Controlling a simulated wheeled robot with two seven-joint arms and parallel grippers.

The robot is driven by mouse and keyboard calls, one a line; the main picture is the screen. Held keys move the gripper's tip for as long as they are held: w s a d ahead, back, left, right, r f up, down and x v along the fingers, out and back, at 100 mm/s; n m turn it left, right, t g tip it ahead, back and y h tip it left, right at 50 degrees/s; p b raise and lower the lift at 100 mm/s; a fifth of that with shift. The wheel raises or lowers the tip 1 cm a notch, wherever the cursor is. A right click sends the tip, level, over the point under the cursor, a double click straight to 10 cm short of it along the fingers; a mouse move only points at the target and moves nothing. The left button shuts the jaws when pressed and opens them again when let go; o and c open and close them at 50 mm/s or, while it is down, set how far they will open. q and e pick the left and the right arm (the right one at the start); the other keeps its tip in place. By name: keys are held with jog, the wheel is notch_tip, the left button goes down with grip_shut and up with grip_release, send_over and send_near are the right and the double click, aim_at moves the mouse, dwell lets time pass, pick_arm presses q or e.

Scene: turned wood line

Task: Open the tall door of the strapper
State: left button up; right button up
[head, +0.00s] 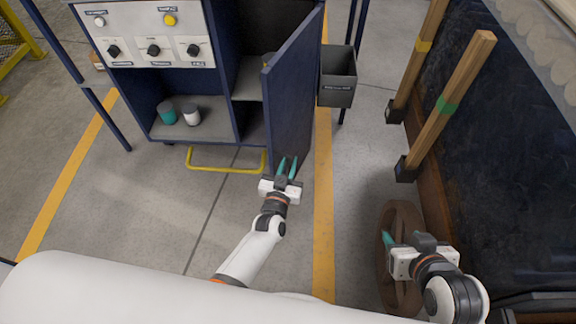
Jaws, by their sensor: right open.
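The strapper is a dark blue cabinet (222,70) with a light control panel. Its tall door (291,105), a navy panel hinged on the right side, stands swung well out toward me, with the compartment behind it partly visible. My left gripper (288,161) is at the lower part of the door, its two teal fingers apart and seen against the panel. Whether they touch it I cannot tell. No handle shows on the visible part of the door. My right gripper (388,239) is open and empty at the lower right, away from the strapper, above a brown wheel.
A yellow bar (225,168) sticks out low at the strapper's front. A teal and a white cup (190,114) stand on its shelf. A grey bin (338,77) is right of the door. Wooden posts (450,100) and a brown wheel (400,215) crowd the right side. Floor at left front is clear.

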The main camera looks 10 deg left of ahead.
pick_arm(q)
jog(key=s+p, duration=0.2)
jog(key=s, duration=1)
jog(key=shift+a+p, duration=0.4)
pick_arm(e)
jog(key=s+d+f+g+h, duration=0.1)
jog(key=s+d+g, duration=0.1)
jog(key=s+g, duration=0.3)
jog(key=s, duration=0.3)
jog(key=shift+d+f, duration=0.3)
jog(key=shift+f, duration=0.1)
